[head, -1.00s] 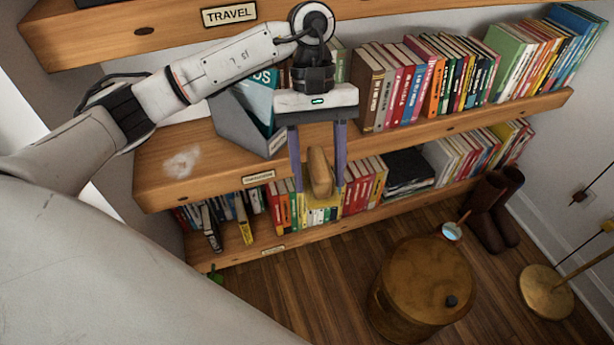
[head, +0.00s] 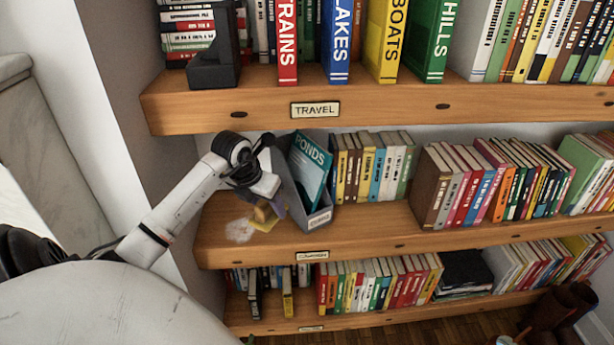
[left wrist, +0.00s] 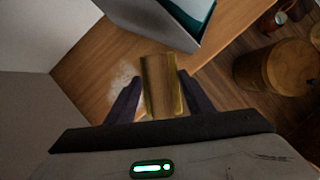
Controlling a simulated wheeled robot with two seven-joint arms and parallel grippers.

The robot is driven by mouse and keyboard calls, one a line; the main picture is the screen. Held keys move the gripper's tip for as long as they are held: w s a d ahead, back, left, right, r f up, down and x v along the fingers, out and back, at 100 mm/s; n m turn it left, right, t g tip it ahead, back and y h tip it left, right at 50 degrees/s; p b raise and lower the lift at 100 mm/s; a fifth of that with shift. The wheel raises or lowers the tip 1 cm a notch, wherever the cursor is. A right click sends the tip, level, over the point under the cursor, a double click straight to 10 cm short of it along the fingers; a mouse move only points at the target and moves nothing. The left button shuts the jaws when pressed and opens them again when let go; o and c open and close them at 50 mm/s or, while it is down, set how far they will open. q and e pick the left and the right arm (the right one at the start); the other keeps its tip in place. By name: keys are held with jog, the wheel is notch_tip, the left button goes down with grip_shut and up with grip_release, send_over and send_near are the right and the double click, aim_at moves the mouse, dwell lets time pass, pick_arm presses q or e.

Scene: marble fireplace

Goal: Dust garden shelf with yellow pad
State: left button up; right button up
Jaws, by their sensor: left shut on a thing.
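My left gripper (head: 268,208) is shut on the wooden handle of the yellow pad (head: 264,225). The pad is over the left end of the middle shelf (head: 370,237), right beside a pale dust patch (head: 239,231). I cannot tell whether the pad touches the wood. The left wrist view shows the handle (left wrist: 158,84) between the two dark fingers, with dust (left wrist: 122,80) to its left. The shelf's small label (head: 312,256) is too blurred to read surely. My right gripper is not in view.
A grey holder (head: 316,217) with the teal PONDS book (head: 309,168) stands close right of the pad. Rows of books (head: 490,185) fill the shelf further right. The TRAVEL shelf (head: 230,109) overhangs above. The side wall (head: 140,90) is at left.

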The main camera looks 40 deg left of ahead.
pick_arm(q)
jog(key=s+a+n+g+y, duration=0.1)
jog(key=s+a+n+y, duration=0.1)
jog(key=s+a+n, duration=0.7)
jog(key=f+b, duration=0.1)
jog(key=f, duration=0.1)
jog(key=a+f+m+b, duration=0.1)
jog(key=w+a+f+m+b, duration=0.1)
jog(key=f+b, duration=0.1)
jog(key=shift+a+f+g, duration=0.1)
jog(key=shift+f+g, duration=0.2)
jog(key=shift+f, duration=0.05)
jog(key=shift+f+b, duration=0.4)
jog(key=shift+f, duration=0.05)
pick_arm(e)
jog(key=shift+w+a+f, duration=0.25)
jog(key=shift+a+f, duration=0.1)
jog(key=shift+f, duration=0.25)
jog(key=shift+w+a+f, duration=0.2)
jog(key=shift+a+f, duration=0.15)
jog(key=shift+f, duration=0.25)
pick_arm(q)
jog(key=shift+f+b, duration=0.6)
jog(key=shift+f, duration=0.35)
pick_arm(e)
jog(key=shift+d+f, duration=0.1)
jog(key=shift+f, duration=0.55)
